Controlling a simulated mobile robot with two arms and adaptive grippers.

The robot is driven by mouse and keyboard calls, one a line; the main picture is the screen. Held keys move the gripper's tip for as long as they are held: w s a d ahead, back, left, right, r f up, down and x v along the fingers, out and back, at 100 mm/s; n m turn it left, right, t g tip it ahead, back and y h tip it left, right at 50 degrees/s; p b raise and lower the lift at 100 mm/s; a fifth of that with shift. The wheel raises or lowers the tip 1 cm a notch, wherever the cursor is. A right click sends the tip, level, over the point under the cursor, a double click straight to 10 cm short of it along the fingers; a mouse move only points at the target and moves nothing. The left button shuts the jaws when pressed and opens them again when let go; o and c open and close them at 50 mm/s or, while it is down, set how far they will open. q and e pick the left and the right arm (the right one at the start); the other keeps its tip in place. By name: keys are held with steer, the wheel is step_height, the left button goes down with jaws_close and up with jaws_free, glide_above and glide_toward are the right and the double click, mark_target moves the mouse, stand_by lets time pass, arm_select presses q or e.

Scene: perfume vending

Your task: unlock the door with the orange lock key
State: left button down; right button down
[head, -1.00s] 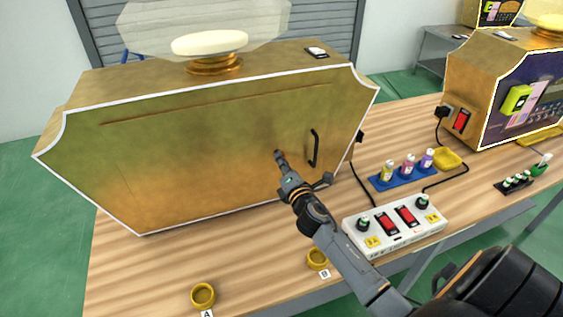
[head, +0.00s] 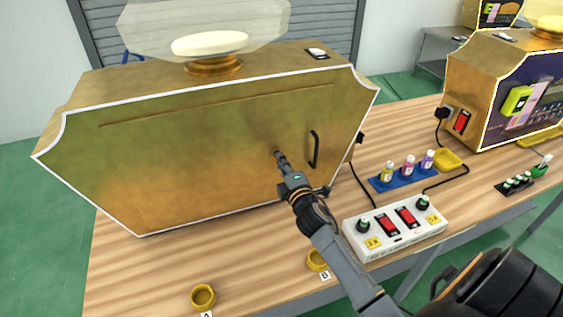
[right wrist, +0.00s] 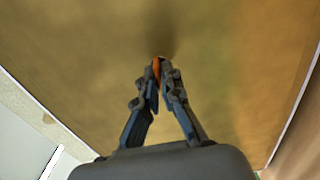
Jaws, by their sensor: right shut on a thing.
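The gold vending machine (head: 200,150) stands on the wooden table with a closed door panel and a black handle (head: 314,149) on its front. My right gripper (head: 280,158) is at the door, left of the handle. In the right wrist view, my right gripper (right wrist: 160,75) is shut on a small orange thing, which looks like the lock key (right wrist: 156,68). The key's tip meets or nearly meets the gold door face; the lock itself is hidden behind the fingertips. My left gripper is not in view.
A white power strip (head: 395,228) with red switches lies right of my right forearm. A blue tray (head: 405,178) holds small bottles. Gold rings (head: 203,296) lie near the front edge. A second machine (head: 480,85) stands at the right.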

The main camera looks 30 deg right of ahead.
stand_by(0.3)
steer(key=c, duration=1.5)
jaws_free()
steer(key=v, duration=1.2)
steer(key=shift+d+f, duration=0.1)
